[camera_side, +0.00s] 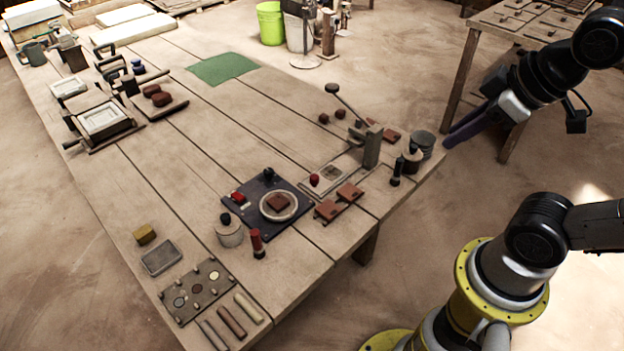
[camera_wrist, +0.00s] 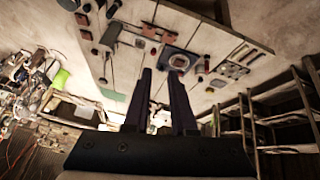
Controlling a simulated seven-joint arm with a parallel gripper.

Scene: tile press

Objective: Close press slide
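The press (camera_side: 372,147) is a wooden upright with a long lever ending in a dark knob, near the right end of the table. The press slide (camera_side: 325,176) is a flat pale tray extending left from the foot of the press, with a brownish patch on it. A red knob (camera_side: 314,180) stands at its left end. My gripper (camera_side: 450,141), with dark purple fingers, is in the air beyond the table's right end, apart from the press. In the wrist view its two fingers (camera_wrist: 160,71) are spread with nothing between them. The slide is too small to make out there.
A dark board (camera_side: 266,205) with a round plate lies left of the slide. Reddish tiles on small racks (camera_side: 339,203) lie in front of it. A dark stamp (camera_side: 396,170) and a grey round stack (camera_side: 423,143) stand right of the press. The table's middle is fairly clear.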

